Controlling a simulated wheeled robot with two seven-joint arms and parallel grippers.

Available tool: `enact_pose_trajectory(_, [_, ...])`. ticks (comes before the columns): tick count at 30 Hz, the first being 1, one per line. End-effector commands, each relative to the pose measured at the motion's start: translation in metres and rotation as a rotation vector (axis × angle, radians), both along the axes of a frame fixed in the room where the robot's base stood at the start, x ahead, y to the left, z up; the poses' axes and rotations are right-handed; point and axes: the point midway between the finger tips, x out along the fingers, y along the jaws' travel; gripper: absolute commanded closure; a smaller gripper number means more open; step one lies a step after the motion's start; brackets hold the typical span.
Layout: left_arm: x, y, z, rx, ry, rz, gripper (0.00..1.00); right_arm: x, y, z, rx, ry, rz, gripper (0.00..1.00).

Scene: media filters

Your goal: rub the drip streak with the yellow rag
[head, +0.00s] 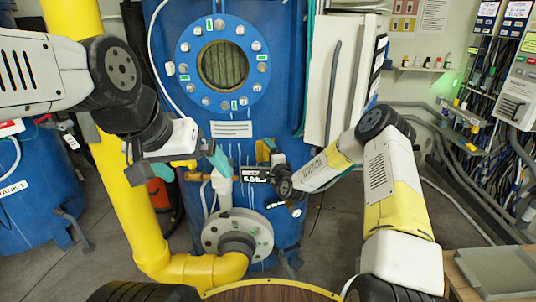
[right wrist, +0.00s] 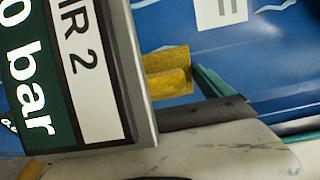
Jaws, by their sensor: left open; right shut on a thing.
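The yellow rag (head: 262,152) is in my right gripper (head: 269,152), close to the front of the blue tank (head: 285,60). In the right wrist view the rag (right wrist: 168,73) shows beside a teal fingertip (right wrist: 212,82), partly hidden by a display. I cannot tell whether it touches the tank. Pale drip streaks (head: 237,152) run down the tank below a white label plate (head: 232,129), left of the rag. Pale marks (right wrist: 275,7) also show near the plate in the wrist view. My left gripper (head: 180,166) is open and empty, left of the streaks.
A display reading "AIR 2" and "bar" (head: 257,176) sits just below the rag and fills the left of the wrist view (right wrist: 85,80). A white pipe (head: 223,190) and grey flange (head: 237,232) stand below. A yellow pipe (head: 125,215) runs at left, a white cabinet (head: 335,80) at right.

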Motion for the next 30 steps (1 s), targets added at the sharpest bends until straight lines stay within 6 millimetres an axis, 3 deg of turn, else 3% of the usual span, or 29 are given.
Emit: enact_pose_trajectory(30, [0.0, 0.0, 0.0, 0.0, 0.0, 0.0, 0.0, 0.0, 0.001, -0.031, -0.001, 0.001, 0.001, 0.5])
